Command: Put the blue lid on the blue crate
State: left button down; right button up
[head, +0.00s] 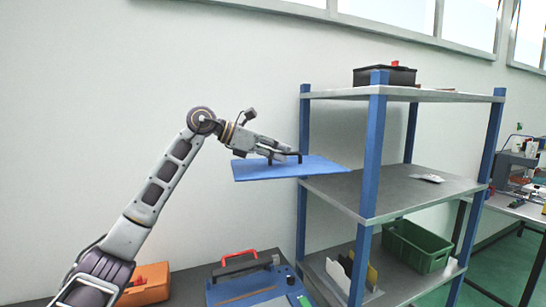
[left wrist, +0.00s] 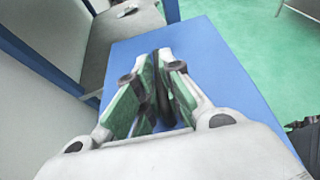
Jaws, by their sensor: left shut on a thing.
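The blue lid (head: 255,170) is a flat blue panel held level in the air, left of the shelf rack, its right end close to the middle shelf. My left gripper (head: 295,157) is shut on the lid's dark handle. In the left wrist view, the blue lid (left wrist: 225,75) spreads under my left gripper (left wrist: 160,75), whose fingers close around the dark handle. A blue box-like thing (head: 215,293) at the bottom of the head view may be the blue crate; its lower part is cut off. My right gripper is not in view.
The rack has blue posts (head: 372,150) and grey shelves. A green crate (head: 418,245) stands on its low shelf and a black box (head: 385,76) on top. A red-handled item (head: 240,264) is at the blue box, with an orange case (head: 148,284) to its left.

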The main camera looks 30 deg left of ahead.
aim_at(287, 173)
pick_arm(q)
jog(key=shift+m+g, duration=0.4)
jog(key=shift+g, duration=0.1)
jog(key=s+d, duration=0.1)
jog(key=s+d+p, duration=0.1)
jog(key=d, duration=0.1)
jog(key=s+d, duration=0.1)
jog(key=shift+s+d+f+p, duration=0.25)
jog(key=shift+s+f+p, duration=0.05)
jog(key=shift+h, duration=0.4)
jog(key=f, duration=0.1)
jog(key=s+d+f+p, duration=0.1)
jog(key=s+d+f, duration=0.1)
jog(key=f, duration=0.1)
jog(key=shift+p, duration=0.35)
jog(key=s+f+p, duration=0.3)
jog(key=s+f, duration=0.2)
jog(key=f, duration=0.7)
jog(key=s+f+p, duration=0.3)
jog(key=s+f, duration=0.2)
jog(key=f, duration=0.8)
jog(key=shift+d+p, duration=0.35)
jog(key=shift+d, duration=0.05)
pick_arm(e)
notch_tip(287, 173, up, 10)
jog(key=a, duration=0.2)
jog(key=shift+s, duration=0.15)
